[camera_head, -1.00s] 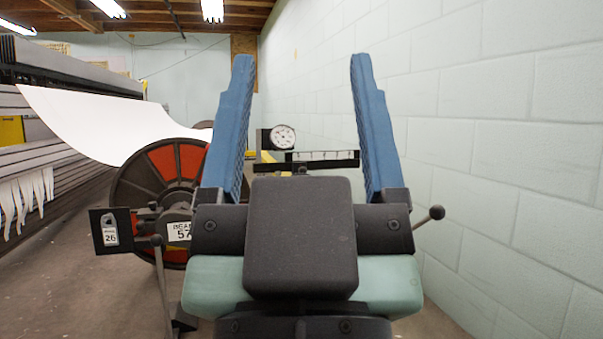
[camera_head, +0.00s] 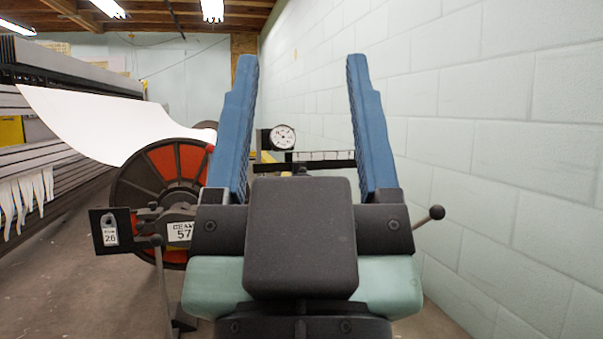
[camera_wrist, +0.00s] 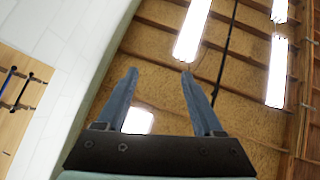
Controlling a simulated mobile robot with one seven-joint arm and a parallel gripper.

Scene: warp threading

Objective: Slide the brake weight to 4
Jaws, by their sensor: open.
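My gripper (camera_head: 301,62) is open and empty, with two long blue fingers pointing up, and fills the middle of the head view. In the wrist view my gripper (camera_wrist: 160,72) shows nothing between its fingers, only ceiling beyond. A dark brake bar with a scale (camera_head: 320,158) shows beyond and between the fingers. Its marks are too small to read. The brake weight cannot be made out; my gripper hides much of the area below the bar. A round white dial (camera_head: 283,137) sits just above the bar's left end.
A pale block wall (camera_head: 500,150) stands close on the right.

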